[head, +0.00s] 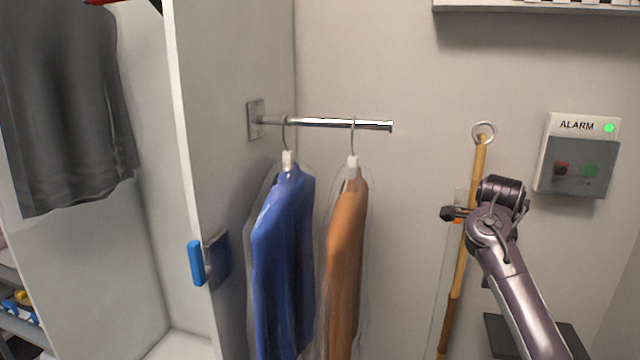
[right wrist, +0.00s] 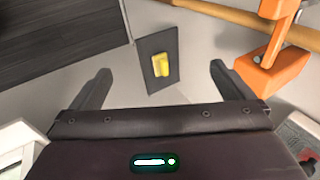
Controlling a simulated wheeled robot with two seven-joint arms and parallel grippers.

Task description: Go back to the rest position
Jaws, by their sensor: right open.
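My right arm comes in from the lower right in the head view. Its gripper (head: 455,213) is raised in front of the back wall, close to a wooden pole in the picture. In the right wrist view the two dark fingers of this gripper (right wrist: 160,88) stand wide apart, with nothing held between them. My left gripper is not in view. A blue garment (head: 283,255) and an orange-brown garment (head: 346,255) hang in clear covers from the metal rail (head: 325,123), left of and apart from the right gripper.
The wooden pole (head: 474,200) hangs from a ring on the wall. An alarm box (head: 578,155) with a green light is at the right. A white cabinet panel (head: 230,70) with a blue handle (head: 196,263) stands left. A grey garment (head: 65,110) hangs beyond it.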

